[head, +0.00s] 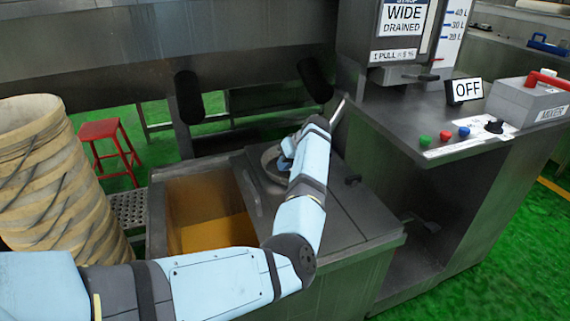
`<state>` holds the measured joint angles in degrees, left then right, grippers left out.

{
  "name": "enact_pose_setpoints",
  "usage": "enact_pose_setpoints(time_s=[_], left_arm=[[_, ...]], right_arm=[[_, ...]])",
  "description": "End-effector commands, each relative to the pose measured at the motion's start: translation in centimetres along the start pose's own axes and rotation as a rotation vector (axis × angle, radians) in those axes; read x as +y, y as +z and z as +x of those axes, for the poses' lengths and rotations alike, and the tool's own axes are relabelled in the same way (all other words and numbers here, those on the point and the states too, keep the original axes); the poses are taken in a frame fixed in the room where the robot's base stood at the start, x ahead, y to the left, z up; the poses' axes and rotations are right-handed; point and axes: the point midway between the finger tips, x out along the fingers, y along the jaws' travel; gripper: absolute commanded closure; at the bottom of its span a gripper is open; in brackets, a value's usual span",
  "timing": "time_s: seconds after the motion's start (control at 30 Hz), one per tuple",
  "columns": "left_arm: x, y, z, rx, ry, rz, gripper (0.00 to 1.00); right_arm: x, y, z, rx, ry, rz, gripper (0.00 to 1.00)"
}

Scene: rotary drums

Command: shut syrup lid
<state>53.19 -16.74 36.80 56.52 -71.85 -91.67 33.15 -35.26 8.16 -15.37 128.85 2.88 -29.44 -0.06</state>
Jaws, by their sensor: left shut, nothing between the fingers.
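The syrup tank (157,215) is a steel box, with amber syrup (210,225) showing through its open left part. A flat grey lid (345,215) covers the right part of the tank. A bar handle (247,190) runs along the lid's left edge, beside the opening. My left arm reaches across the front of the tank and bends up over the lid. My left gripper (286,155) is shut and empty near the round fitting on the lid; the forearm partly hides it. I cannot tell whether it touches the lid. My right gripper is out of view.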

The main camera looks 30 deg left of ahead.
Motion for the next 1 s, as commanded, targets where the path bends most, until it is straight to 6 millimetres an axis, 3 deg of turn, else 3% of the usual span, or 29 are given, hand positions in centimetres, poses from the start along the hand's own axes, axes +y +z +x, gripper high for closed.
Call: enact_pose_setpoints(time_s=[0.2,0.3,0.6,1.0], left_arm=[[0.1,0.1,5.2,-0.002,-0.001,-0.001,1.0],[0.0,0.1,7.2,-0.001,-0.001,0.0,1.0],[-3.0,0.3,8.9,0.0,-0.001,-0.001,1.0],[-3.3,0.3,9.1,0.001,0.0,-0.001,1.0]], right_arm=[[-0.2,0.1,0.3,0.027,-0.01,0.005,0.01],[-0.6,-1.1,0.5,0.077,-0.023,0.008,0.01],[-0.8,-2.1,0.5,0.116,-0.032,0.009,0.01],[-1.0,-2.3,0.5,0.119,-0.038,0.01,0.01]])
